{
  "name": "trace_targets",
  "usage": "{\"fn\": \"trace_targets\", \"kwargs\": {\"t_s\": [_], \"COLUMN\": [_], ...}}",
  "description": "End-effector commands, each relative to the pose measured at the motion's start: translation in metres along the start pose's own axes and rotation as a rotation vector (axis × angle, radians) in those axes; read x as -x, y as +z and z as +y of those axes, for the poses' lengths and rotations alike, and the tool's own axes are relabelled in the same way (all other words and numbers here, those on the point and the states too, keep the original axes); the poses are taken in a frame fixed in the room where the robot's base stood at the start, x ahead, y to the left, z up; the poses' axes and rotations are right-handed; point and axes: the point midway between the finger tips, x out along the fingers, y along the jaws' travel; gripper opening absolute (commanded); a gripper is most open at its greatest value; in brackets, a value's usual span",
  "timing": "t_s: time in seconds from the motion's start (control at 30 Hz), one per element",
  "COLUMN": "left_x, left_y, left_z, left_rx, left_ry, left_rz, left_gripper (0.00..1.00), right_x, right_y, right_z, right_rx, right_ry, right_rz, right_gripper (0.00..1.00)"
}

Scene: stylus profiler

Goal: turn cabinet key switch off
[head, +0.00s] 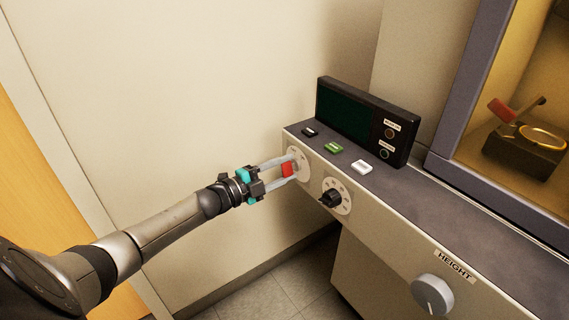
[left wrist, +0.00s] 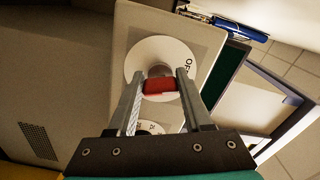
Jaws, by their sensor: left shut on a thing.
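The cabinet key switch is a red key (head: 288,169) on a round pale dial plate (head: 302,160) at the left end of the cabinet's front panel. In the left wrist view the red key (left wrist: 160,85) sits between the fingers, in front of the white dial plate (left wrist: 150,52). Part of a label reading "OF" shows at the plate's right edge; the rest of the lettering is hidden. My left gripper (head: 284,170) is shut on the red key. My right gripper is not in view.
A black rotary knob (head: 331,198) on a dial is just right of the key. A grey HEIGHT knob (head: 432,293) is farther right. A dark display box (head: 366,121) and several small buttons stand on the ledge above. A wall is at the left.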

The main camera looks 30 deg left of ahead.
Motion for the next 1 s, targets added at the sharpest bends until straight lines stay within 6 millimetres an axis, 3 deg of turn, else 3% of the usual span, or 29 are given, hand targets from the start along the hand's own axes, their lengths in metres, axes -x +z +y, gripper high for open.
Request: {"fn": "trace_targets", "kwargs": {"t_s": [0.4,0.93,0.97,1.0], "left_x": [0.0,0.0,0.0,0.0], "left_y": [-0.001,0.0,0.0,0.0], "left_z": [0.001,0.001,0.001,0.001], "left_rx": [0.177,0.199,0.198,0.198], "left_ry": [0.0,0.0,0.0,0.0], "left_rz": [0.001,0.001,0.001,0.001], "left_gripper": [0.0,0.0,0.52,0.57], "right_x": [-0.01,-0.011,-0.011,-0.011], "right_y": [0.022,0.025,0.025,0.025], "right_z": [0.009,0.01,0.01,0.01], "right_rx": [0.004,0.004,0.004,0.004], "right_ry": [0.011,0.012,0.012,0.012], "right_rz": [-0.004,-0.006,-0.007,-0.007], "right_gripper": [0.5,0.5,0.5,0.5]}}
